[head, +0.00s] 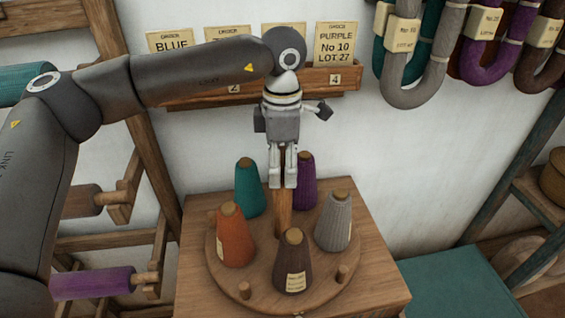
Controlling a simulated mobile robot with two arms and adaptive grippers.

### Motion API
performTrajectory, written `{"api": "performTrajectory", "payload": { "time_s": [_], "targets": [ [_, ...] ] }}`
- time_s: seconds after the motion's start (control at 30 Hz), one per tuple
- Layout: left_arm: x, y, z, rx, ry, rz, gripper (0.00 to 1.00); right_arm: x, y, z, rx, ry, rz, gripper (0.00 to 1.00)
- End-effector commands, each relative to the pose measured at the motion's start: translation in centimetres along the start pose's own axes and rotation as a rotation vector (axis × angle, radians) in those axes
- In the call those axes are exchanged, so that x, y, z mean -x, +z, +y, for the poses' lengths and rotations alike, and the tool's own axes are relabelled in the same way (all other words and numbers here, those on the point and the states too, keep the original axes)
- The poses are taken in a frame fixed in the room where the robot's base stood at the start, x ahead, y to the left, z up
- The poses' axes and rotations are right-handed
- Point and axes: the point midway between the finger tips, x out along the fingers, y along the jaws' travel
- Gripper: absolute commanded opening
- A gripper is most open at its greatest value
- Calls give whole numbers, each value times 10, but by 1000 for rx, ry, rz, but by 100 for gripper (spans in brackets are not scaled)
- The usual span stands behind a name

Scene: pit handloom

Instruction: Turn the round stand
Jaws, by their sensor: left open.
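The round stand (322,276) is a wooden disc on a wooden box-like table. It carries several yarn cones: teal (247,192), purple (306,186), grey (333,226), dark brown (293,268) and orange (235,242). A wooden post (283,216) rises from its middle. My left gripper (283,184) points down over the stand, its fingers open and in line with the upper part of the post. Dark wood shows between the fingers; I cannot tell whether they touch it. My right gripper is out of view.
Short pegs (342,273) stand near the disc's front rim. Behind, a wall rack (310,80) holds order cards such as the purple one (336,43). Yarn hanks (412,90) hang at upper right. A wooden frame with spools (92,283) stands left; a teal bench (455,283) is at right.

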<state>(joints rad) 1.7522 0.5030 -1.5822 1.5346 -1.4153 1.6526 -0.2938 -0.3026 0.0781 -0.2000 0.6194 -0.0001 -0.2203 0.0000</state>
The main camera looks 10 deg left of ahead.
Motion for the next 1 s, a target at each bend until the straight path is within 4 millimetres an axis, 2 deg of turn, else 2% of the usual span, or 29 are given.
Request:
{"api": "performTrajectory", "payload": {
  "time_s": [0.17, 0.43, 0.87, 0.9, 1.0],
  "targets": [
    [-10, 0, 0, 0, -1, -1, 59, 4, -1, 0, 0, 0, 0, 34],
    [-12, 0, 0, 0, -1, -1, 58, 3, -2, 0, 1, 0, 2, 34],
    [-12, 0, 0, 0, 0, -1, 3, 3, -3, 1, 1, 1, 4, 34],
    [-12, 0, 0, 0, 0, -1, 0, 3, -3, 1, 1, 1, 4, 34],
    [-12, 0, 0, 0, 0, -1, 0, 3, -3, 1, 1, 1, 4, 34]
  ]
}}
